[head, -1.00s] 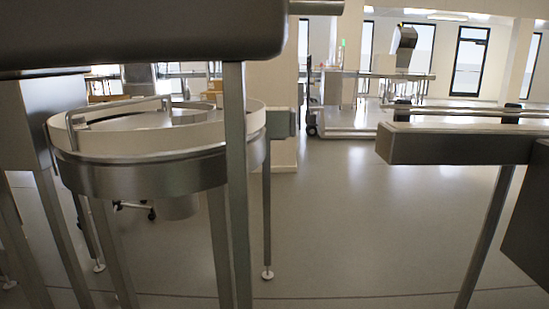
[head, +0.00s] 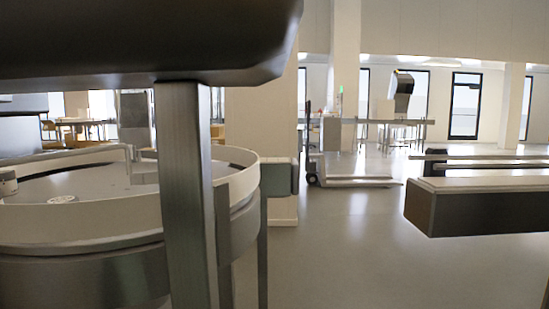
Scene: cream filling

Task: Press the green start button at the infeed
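No green start button can be made out in the head view. A small green light (head: 341,89) shows far off, on top of a thin post near the back equipment; it is too small to tell more. A round metal table with a pale raised rim (head: 235,187) stands close at the left and may belong to the infeed, but I cannot tell. Neither of my grippers is in view.
A dark overhead body (head: 150,40) and a metal post (head: 184,190) block the near left. A conveyor end (head: 475,208) juts in from the right. A pallet truck (head: 350,180) stands farther back. The floor (head: 345,255) between is clear.

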